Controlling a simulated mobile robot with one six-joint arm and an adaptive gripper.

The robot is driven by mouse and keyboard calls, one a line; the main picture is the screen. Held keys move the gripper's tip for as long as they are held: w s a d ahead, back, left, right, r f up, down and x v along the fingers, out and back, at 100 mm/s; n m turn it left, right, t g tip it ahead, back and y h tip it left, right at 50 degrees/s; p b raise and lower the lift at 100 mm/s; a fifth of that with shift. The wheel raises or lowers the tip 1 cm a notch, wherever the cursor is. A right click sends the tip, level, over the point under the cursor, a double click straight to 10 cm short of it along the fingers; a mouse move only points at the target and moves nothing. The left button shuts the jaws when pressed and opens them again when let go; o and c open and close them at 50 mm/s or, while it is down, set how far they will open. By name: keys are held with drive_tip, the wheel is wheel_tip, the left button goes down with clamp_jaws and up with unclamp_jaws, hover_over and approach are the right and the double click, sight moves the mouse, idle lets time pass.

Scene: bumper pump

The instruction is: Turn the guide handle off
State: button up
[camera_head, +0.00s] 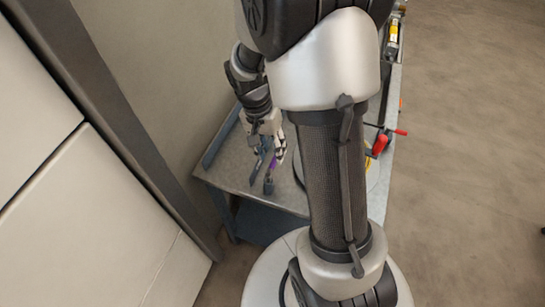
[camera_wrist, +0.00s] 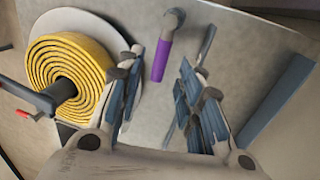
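A purple handle (camera_wrist: 160,60) with a grey rounded end (camera_wrist: 175,17) shows in the wrist view, in line with the gap between my fingers. It is probably the guide handle. My gripper (camera_wrist: 160,72) is open, one finger on each side of that gap; neither finger visibly touches the handle. In the head view my gripper (camera_head: 268,158) is low over the near left end of the grey bench, and a bit of purple (camera_head: 272,163) shows at its fingers. How far the handle is from the fingertips I cannot tell.
A yellow coil (camera_wrist: 66,72) on a round pale plate (camera_wrist: 112,38) is left of my gripper, with a dark, red-tipped crank (camera_wrist: 27,93) over it. The bench (camera_head: 226,178) has a raised blue-grey edge (camera_wrist: 277,103). A wall (camera_head: 160,60) stands close on the left.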

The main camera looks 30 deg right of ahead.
sight(273, 166)
drive_tip(key=shift+s+d+f, duration=0.1)
drive_tip(key=shift+f, duration=0.55)
drive_tip(key=shift+s+d+f, duration=0.1)
drive_tip(key=shift+f, duration=0.55)
drive_tip(key=shift+c, duration=0.4)
clamp_jaws()
